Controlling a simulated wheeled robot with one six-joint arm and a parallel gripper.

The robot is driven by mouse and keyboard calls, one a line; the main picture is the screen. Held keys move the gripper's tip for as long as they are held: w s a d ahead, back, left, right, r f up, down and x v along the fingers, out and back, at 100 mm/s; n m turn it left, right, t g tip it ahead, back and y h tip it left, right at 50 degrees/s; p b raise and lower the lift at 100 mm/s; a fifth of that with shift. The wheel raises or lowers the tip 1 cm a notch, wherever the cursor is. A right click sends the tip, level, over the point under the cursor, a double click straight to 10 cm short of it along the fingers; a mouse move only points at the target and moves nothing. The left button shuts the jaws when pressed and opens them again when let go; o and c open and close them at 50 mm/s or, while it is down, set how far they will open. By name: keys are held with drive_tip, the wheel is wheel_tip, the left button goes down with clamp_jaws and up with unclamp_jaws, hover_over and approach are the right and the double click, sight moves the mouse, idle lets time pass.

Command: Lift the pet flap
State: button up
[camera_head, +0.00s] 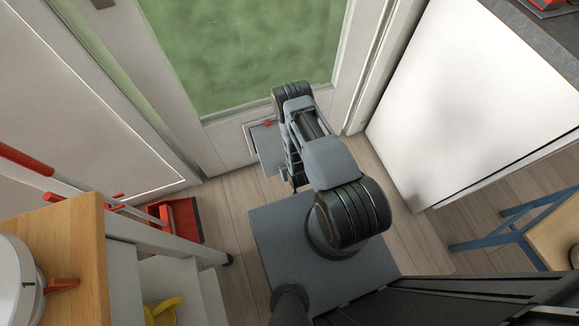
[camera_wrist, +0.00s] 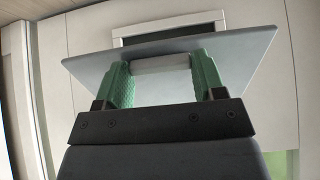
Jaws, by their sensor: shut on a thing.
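The pet flap is a grey panel (camera_head: 268,150) low in the white door. It stands swung out from its frame (camera_head: 249,130), tilted away from the door. In the wrist view the panel (camera_wrist: 240,50) spreads across the picture, with a dark opening (camera_wrist: 170,33) showing beyond its edge. My gripper (camera_wrist: 162,66) has green fingers on either side of a pale block-like grip on the flap and is shut on it. In the head view my arm hides the gripper's fingers and part of the flap.
The glazed door (camera_head: 250,50) rises behind the flap. A white cabinet (camera_head: 470,90) stands at right, a blue-legged stool (camera_head: 510,215) below it. A red dustpan-like thing (camera_head: 180,217) and a white-legged wooden-topped stand (camera_head: 70,240) are at left. Wooden floor (camera_head: 235,205) shows between.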

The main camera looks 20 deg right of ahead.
drive_tip(key=shift+s, duration=0.1)
drive_tip(key=o, duration=1.3)
drive_tip(key=p+v, duration=0.4)
drive_tip(key=v, duration=0.9)
drive_tip(key=shift+s+r, duration=0.1)
drive_tip(key=shift+r, duration=0.25)
drive_tip(key=shift+r, duration=0.1)
